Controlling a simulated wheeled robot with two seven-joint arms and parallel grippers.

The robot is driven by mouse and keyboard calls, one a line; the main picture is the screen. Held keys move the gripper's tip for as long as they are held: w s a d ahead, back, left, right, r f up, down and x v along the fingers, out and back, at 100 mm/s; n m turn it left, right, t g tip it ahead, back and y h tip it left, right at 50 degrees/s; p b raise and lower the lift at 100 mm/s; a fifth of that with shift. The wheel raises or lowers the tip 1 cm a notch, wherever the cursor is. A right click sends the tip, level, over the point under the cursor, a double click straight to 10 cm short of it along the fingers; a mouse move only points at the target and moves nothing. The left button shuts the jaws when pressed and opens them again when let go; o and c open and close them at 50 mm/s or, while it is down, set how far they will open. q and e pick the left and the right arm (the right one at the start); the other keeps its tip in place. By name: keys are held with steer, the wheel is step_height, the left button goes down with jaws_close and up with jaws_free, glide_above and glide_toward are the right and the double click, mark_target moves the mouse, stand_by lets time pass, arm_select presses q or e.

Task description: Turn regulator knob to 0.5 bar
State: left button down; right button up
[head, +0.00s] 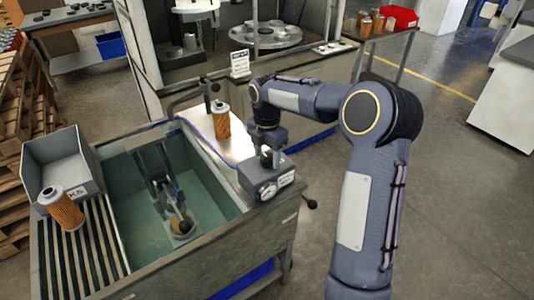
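The regulator is a grey box (252,180) on the right rim of the wash tank. A round white gauge (268,191) and a small pale label (286,180) are on its front; the needle is too small to read. My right gripper (267,155) points down at the top of the box, where the knob is. The gripper mostly hides the knob, and I cannot tell whether the fingers are closed on it. My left gripper is not in view.
The tank (215,207) holds a metal fixture (160,185). Another cartridge (221,120) stands on the bright plate behind the regulator. Open floor lies to the right.

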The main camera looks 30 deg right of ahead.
steer(key=c, duration=0.8)
steer(key=shift+r+m, duration=0.1)
steer(key=shift+m, duration=0.3)
steer(key=shift+m+p, duration=0.6)
steer(key=shift+m, duration=0.5)
steer(key=m+p, duration=0.1)
steer(key=m, duration=0.2)
steer(key=shift+m, duration=0.3)
steer(key=m, duration=0.5)
steer(key=shift+p, duration=0.4)
steer(key=m, duration=0.6)
steer(key=shift+p, duration=0.3)
steer(key=shift+m, duration=0.3)
